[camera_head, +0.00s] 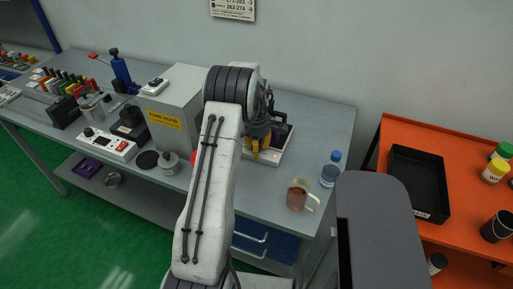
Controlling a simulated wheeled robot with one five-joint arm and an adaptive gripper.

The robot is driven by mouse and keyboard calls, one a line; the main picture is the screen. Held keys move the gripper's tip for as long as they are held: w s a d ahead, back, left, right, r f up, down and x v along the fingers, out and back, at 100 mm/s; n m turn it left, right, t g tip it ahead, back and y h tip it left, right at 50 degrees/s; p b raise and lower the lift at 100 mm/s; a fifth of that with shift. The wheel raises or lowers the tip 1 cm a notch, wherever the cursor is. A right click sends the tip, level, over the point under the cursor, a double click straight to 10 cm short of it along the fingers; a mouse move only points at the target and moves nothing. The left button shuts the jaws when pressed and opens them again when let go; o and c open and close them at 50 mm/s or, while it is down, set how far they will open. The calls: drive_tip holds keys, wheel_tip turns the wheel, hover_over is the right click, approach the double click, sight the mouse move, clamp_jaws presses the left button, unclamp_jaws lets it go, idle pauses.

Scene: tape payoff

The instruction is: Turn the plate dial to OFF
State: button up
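My gripper (262,152), with yellow-brown fingers, points down over a white-based device (275,158) with dark parts, right of the grey fume hood box. The arm and gripper cover much of this device. I cannot make out a dial on it or whether the fingers touch it. The gap between the fingers is too small to judge. A white control box (110,144) with a dark knob (88,132) and a red switch lies at the front left of the bench, well away from my gripper. I cannot tell which device carries the plate dial.
The grey fume hood (176,112) with a yellow label stands left of my arm. A glass mug (298,195) of reddish-brown liquid and a blue-capped bottle (331,170) stand at the bench's right end. An orange table (452,150) with a black tray (418,182) is further right.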

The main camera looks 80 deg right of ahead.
drive_tip(key=shift+d+r+p, duration=0.1)
drive_tip(key=shift+r+p, duration=0.2)
drive_tip(key=shift+p, duration=0.55)
drive_tip(key=m+p, duration=0.1)
drive_tip(key=p, duration=0.2)
drive_tip(key=shift+r+m, duration=0.1)
drive_tip(key=shift+m, duration=0.2)
